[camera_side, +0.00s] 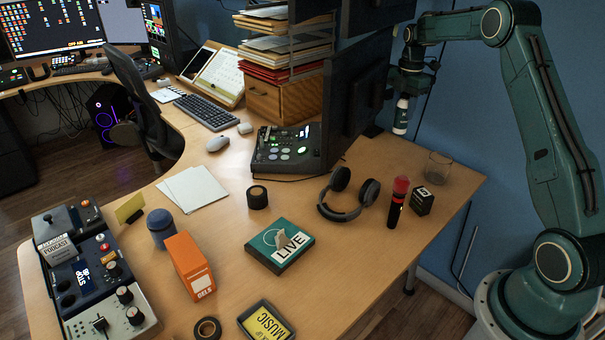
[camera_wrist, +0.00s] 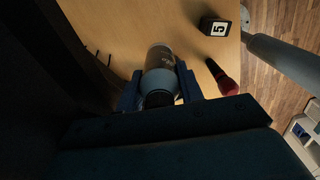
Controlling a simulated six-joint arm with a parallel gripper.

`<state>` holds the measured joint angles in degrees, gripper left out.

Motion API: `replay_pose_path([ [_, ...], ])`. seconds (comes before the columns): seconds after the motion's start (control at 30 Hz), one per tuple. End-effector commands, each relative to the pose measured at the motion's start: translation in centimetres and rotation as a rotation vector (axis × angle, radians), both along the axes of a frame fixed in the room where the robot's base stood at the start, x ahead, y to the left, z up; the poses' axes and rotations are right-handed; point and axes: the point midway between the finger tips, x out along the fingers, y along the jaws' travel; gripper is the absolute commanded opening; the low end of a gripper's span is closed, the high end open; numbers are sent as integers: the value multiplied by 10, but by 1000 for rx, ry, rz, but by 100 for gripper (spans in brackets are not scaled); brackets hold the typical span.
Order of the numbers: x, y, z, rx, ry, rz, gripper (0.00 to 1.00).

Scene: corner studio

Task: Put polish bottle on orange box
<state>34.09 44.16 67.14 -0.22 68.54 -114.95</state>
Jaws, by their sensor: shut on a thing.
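The polish bottle, small with a white body and a dark band, hangs in my gripper in the side view (camera_side: 401,116). My gripper (camera_side: 403,92) is shut around its upper part, high at the desk's back right, beside the dark monitor. In the wrist view the bottle (camera_wrist: 160,62) sits between the two blue fingers of my gripper (camera_wrist: 158,88). The orange box (camera_side: 189,264) stands on the desk at the front left, well away from my gripper. Its top looks bare.
A dark blue jar (camera_side: 161,228) stands behind the orange box. A teal LIVE box (camera_side: 280,246), headphones (camera_side: 345,196), a red-topped microphone (camera_side: 397,203), a black cube (camera_side: 421,201) and a clear glass (camera_side: 438,167) stand on the desk. A monitor (camera_side: 358,95) rises left of my gripper.

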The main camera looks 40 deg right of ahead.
Motion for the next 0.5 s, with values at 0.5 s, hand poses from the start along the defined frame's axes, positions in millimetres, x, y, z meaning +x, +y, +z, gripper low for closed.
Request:
replay_pose_path([
  [0.5, 12, 60, -23, 2, 1, -225, 12],
])
